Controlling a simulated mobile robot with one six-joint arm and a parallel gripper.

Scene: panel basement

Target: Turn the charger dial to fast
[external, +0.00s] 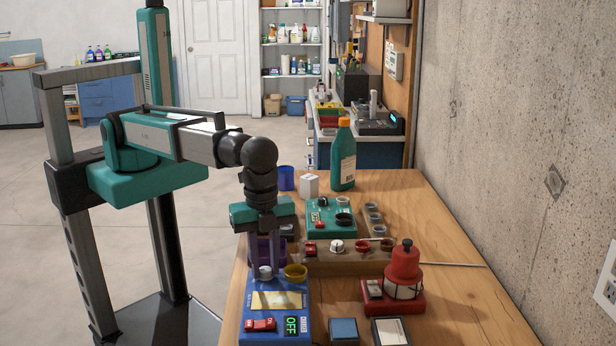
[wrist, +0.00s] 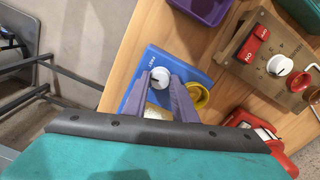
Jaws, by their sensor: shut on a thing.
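The charger is a blue box (external: 276,297) at the near left of the workbench. It has a display reading OFF (external: 292,326), a red switch (external: 261,324), a pale label plate and a yellow round part (external: 295,272). My gripper (external: 265,272) points straight down over the box. Its two purple-grey fingers (wrist: 163,83) are shut on the white dial, one on each side. The dial's pointer direction is unclear.
Behind the charger stand a purple container (wrist: 200,10), a brown panel with knobs (external: 345,260) and a green box (external: 330,217). A red lamp unit (external: 403,270) is to the right. A green bottle (external: 342,157) stands farther back.

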